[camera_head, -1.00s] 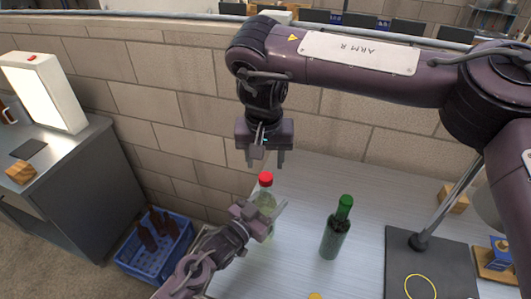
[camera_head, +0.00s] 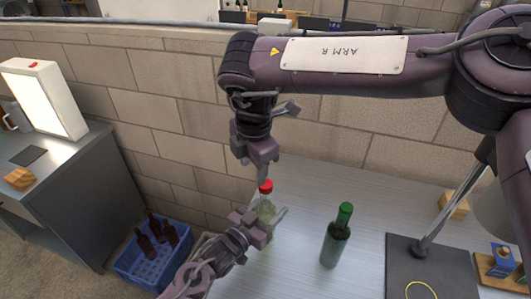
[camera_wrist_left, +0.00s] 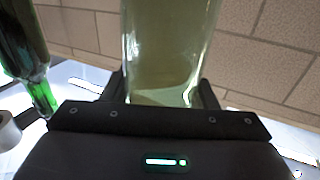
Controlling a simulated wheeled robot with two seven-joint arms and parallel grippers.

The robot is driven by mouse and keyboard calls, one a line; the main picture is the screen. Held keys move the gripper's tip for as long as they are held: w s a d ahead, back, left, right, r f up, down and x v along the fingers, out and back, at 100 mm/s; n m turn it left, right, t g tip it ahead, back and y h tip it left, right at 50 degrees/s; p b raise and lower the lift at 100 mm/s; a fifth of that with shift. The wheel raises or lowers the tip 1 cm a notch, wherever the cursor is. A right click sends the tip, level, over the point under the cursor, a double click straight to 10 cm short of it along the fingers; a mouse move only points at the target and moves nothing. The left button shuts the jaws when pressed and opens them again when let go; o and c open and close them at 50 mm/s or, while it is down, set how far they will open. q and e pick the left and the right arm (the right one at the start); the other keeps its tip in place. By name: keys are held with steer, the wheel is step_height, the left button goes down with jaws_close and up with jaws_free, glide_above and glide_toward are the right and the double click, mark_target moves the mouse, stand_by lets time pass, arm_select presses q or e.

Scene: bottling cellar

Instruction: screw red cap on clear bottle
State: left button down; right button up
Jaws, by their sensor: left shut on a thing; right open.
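The clear bottle (camera_head: 266,208) stands upright on the table, with the red cap (camera_head: 266,187) on its top; I cannot tell how tightly the cap sits. My left gripper (camera_head: 264,215) is shut on the bottle's body. In the left wrist view the pale bottle (camera_wrist_left: 168,45) stands between the fingers of the left gripper (camera_wrist_left: 162,92), its cap out of view. My right gripper (camera_head: 263,176) is open, pointing down right at the cap, with its fingers close over or beside it. Whether they touch the cap cannot be told.
A green bottle (camera_head: 337,236) stands on the table (camera_head: 300,265) to the right; it also shows in the left wrist view (camera_wrist_left: 28,55). A dark mat (camera_head: 437,262) and a lamp stand lie further right. A blue crate (camera_head: 150,262) with brown bottles is on the floor at left.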

steer(key=n, duration=1.1)
steer(key=d+r+n, duration=0.1)
steer(key=n, duration=1)
steer(key=r+n+g, duration=0.1)
steer(key=n, duration=1.1)
steer(key=shift+w+d, duration=0.1)
steer(key=shift+d, duration=0.15)
steer(key=n, duration=0.4)
steer(key=shift+d+r, duration=0.25)
steer(key=n, duration=0.5)
steer(key=shift+d+r+h, duration=0.3)
steer(key=shift+d, duration=0.1)
steer(key=shift+f, duration=4.05)
